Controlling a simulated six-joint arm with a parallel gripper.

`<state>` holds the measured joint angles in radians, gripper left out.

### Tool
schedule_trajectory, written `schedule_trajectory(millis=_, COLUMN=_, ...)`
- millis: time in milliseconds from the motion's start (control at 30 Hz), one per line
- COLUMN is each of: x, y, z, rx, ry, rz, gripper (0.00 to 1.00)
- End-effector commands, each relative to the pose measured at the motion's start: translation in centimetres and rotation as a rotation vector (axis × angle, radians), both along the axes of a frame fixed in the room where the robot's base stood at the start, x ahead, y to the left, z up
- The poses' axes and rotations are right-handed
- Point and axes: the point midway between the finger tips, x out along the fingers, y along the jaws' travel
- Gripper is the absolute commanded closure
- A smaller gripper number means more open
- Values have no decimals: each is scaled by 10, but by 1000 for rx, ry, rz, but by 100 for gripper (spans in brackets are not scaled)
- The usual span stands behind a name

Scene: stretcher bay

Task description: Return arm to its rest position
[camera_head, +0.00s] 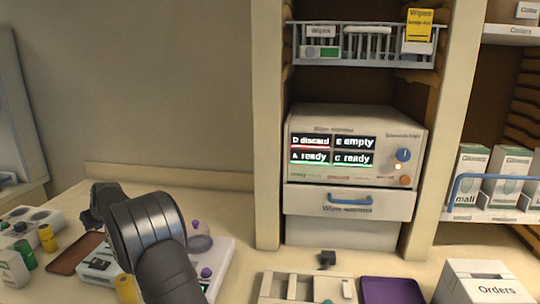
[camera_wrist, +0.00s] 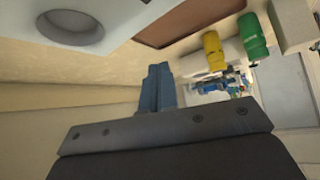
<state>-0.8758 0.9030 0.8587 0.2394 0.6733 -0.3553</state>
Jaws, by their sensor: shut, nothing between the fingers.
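My arm (camera_head: 150,235) is in the lower left of the head view, bent over the left part of the counter. Its end points left, and the fingertips cannot be made out clearly there. In the wrist view my gripper (camera_wrist: 157,88) shows two blue-grey fingers close together. It is shut and empty. No object touches the fingers in that view.
Green (camera_head: 25,256) and yellow (camera_head: 47,238) containers and a brown tray (camera_head: 76,253) lie near my arm. A labelled warmer (camera_head: 354,145) stands in the shelf. A divided tray (camera_head: 290,288), purple tray (camera_head: 391,291) and Orders box (camera_head: 484,284) line the front.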

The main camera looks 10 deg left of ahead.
Motion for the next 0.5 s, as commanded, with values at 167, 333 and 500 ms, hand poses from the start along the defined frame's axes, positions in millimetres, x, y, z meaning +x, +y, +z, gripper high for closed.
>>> schedule_trajectory(millis=167, x=-9, y=-18, z=23, rx=2, ry=-2, rz=-1, gripper=100)
schedule_trajectory(millis=333, x=-18, y=-34, z=44, rx=2, ry=-2, rz=-1, gripper=100)
schedule_trajectory(millis=500, x=-22, y=-39, z=58, rx=7, ry=76, rz=-71, gripper=100)
